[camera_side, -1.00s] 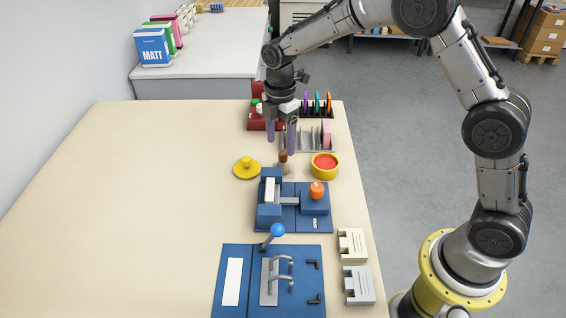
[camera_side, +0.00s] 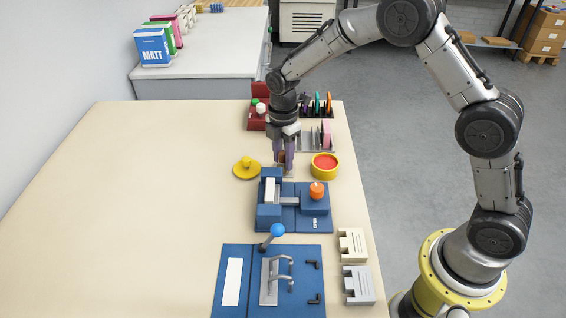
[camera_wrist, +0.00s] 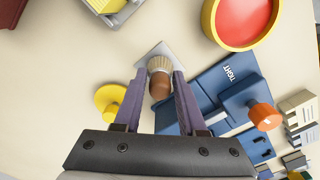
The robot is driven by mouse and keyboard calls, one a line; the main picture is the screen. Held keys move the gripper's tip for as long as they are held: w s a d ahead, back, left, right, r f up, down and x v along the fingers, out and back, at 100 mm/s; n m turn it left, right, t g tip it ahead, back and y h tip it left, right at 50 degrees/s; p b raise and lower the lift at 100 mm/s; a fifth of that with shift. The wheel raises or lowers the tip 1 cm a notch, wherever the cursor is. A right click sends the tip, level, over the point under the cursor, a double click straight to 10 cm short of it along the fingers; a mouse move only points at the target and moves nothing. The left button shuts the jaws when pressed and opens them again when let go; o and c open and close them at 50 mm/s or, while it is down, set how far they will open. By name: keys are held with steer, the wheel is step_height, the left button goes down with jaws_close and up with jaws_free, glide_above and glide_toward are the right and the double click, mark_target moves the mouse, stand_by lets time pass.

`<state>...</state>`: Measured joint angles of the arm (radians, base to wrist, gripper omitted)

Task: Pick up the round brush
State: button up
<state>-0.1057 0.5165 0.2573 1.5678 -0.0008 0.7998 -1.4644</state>
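The round brush (camera_wrist: 160,84) has a brown handle and a ring of tan bristles. It stands handle up on a small grey square plate (camera_wrist: 148,53). In the side view, the brush (camera_side: 282,157) is partly hidden by my fingers. My gripper (camera_wrist: 161,76) points down, with one purple-grey finger on each side of the brush. The fingers look apart, with a gap on both sides of the handle. In the side view, my gripper (camera_side: 284,165) is low over the table, around the brush's upper part.
A yellow knobbed lid (camera_side: 247,168) lies to the left, and a yellow tin with red contents (camera_side: 325,166) stands to the right. A blue fixture (camera_side: 268,212) with an orange knob (camera_side: 317,190) is close in front. Behind are a grey rack (camera_side: 318,146) and a red holder (camera_side: 256,122).

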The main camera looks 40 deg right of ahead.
mark_target(283, 152)
jaws_close()
steer(key=shift+r, duration=0.1)
steer(key=shift+r, duration=0.5)
step_height(283, 152, up, 2)
steer(key=shift+r, duration=0.2)
steer(key=s+d+r, duration=0.1)
steer(key=s+r, duration=0.8)
steer(key=s, duration=0.5)
steer(key=shift+d+r, duration=0.2)
